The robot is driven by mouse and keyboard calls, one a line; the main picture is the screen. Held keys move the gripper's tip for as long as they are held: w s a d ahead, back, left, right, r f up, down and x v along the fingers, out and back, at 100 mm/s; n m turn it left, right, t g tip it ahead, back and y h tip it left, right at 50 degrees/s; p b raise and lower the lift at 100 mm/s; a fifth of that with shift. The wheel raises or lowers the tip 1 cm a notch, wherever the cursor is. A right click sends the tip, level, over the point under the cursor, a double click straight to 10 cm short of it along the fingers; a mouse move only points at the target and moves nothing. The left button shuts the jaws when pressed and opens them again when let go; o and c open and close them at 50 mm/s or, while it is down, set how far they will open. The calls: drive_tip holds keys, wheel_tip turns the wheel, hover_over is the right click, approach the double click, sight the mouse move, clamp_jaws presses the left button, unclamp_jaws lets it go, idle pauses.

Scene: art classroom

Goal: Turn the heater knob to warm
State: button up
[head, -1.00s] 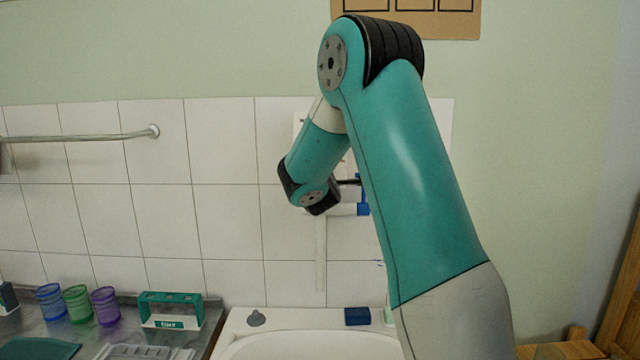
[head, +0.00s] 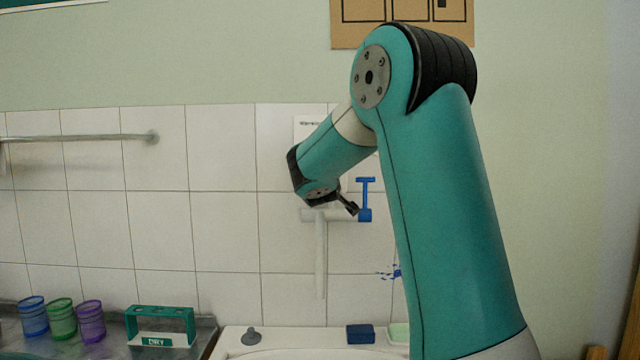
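A white wall box (head: 312,127) with small dark print at its top, which may be the heater, is mostly behind my arm. No heater knob can be made out; my arm covers much of the box. Below it, a pale pipe fitting (head: 320,255) carries a blue T-shaped handle (head: 366,192) on its right end. My gripper (head: 352,208) is small and dark, pointing down and right just left of the blue handle's base. Contact cannot be told, and its finger gap is too small to read. No object shows in it.
A white sink (head: 290,350) lies below, with a grey stopper (head: 251,336) and a blue block (head: 360,334) on its rim. Cups (head: 61,318) and a green rack (head: 160,325) stand on the left counter. A towel rail (head: 80,137) is at left.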

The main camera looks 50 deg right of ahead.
idle(0.4)
drive_tip(key=shift+f, duration=0.1)
drive_tip(key=o, duration=0.9)
drive_tip(key=shift+o, duration=0.2)
drive_tip(key=b+v, duration=0.5)
drive_tip(key=v, duration=1.2)
drive_tip(key=shift+s+b, duration=0.25)
drive_tip(key=shift+b, duration=0.05)
